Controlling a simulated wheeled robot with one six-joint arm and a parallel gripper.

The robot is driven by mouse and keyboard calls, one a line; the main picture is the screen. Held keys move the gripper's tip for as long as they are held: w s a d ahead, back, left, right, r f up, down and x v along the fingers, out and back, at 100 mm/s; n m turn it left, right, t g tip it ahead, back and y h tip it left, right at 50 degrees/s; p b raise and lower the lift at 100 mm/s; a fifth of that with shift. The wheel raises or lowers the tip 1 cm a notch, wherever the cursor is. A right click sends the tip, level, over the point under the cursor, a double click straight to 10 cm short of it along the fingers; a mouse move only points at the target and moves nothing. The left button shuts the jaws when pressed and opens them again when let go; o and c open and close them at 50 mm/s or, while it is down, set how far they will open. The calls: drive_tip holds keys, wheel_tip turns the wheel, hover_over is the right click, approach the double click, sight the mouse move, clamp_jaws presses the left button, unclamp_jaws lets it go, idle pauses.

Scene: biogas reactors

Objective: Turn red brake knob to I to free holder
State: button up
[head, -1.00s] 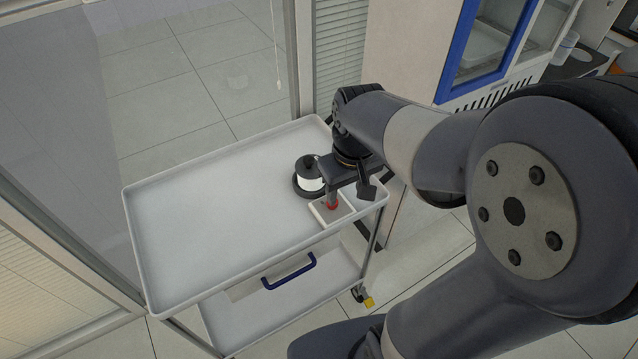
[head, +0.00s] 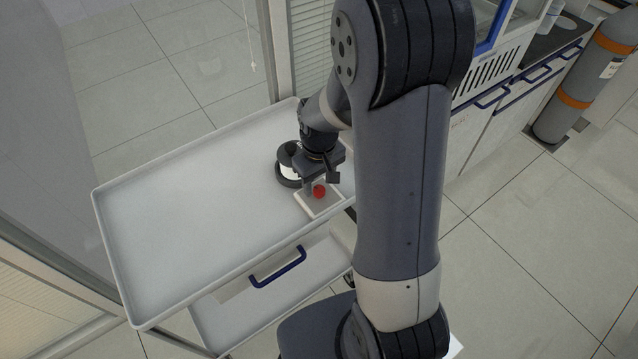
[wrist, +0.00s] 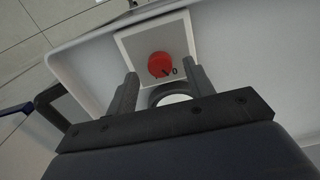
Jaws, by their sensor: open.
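The red brake knob (head: 319,191) sits on a small square white plate (head: 309,205) at the right end of the trolley's top tray. In the wrist view the knob (wrist: 160,63) shows on its plate (wrist: 126,45), with small dark marks and a "0" at its lower edge; its exact setting is unclear. My gripper (head: 317,181) is over the plate, close to the knob. In the wrist view my open jaws (wrist: 160,72) stand left and right of the knob, apparently empty; contact cannot be told. The black round holder (head: 284,180) with its white part stands just behind, partly hidden by my wrist.
The white trolley tray (head: 190,220) is bare to the left, with a raised rim. A blue handle (head: 278,268) hangs below its front edge. A glass wall stands behind. Cabinets and a grey gas cylinder (head: 585,85) stand at the right.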

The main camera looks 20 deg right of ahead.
drive_tip(key=shift+f, duration=0.9)
drive_tip(key=c, duration=1)
drive_tip(key=shift+o, duration=0.2)
drive_tip(key=shift+m, duration=0.4)
drive_tip(key=m+b, duration=0.1)
drive_tip(key=m, duration=0.4)
drive_tip(key=shift+m+b, duration=0.3)
drive_tip(key=shift+b, duration=0.05)
drive_tip(key=m+b, duration=0.1)
drive_tip(key=m, duration=0.4)
drive_tip(key=shift+m, duration=0.4)
